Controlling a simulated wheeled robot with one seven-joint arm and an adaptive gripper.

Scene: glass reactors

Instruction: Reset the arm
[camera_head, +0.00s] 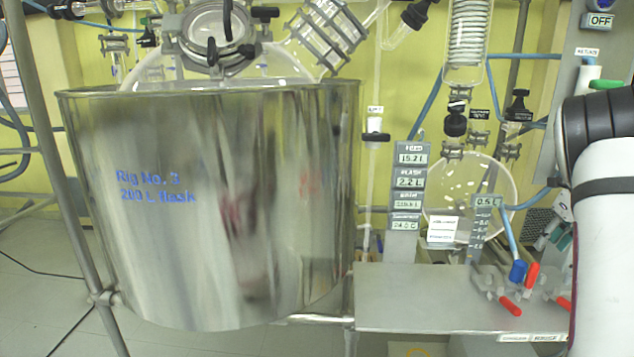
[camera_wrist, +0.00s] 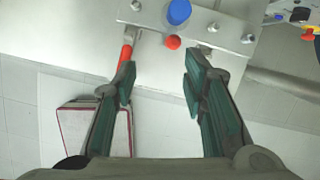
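My arm (camera_head: 604,190) shows as white and black links at the right edge of the head view; its end is out of that view. In the wrist view my gripper (camera_wrist: 158,85) has its two green-padded fingers spread apart with nothing between them. Beyond the fingertips is a metal plate (camera_wrist: 225,42) with a blue cap (camera_wrist: 179,11), a red knob (camera_wrist: 173,42) and a red handle (camera_wrist: 126,53). The left finger overlaps the red handle in the picture; I cannot tell whether they touch.
A large steel vessel (camera_head: 215,210) marked "Rig No. 3" fills the left. A metal shelf (camera_head: 420,300) carries red-handled valves (camera_head: 510,305) and a blue cap (camera_head: 518,270). A round glass flask (camera_head: 465,190) and a display column (camera_head: 408,185) stand behind. A metal frame post (camera_head: 60,150) stands left.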

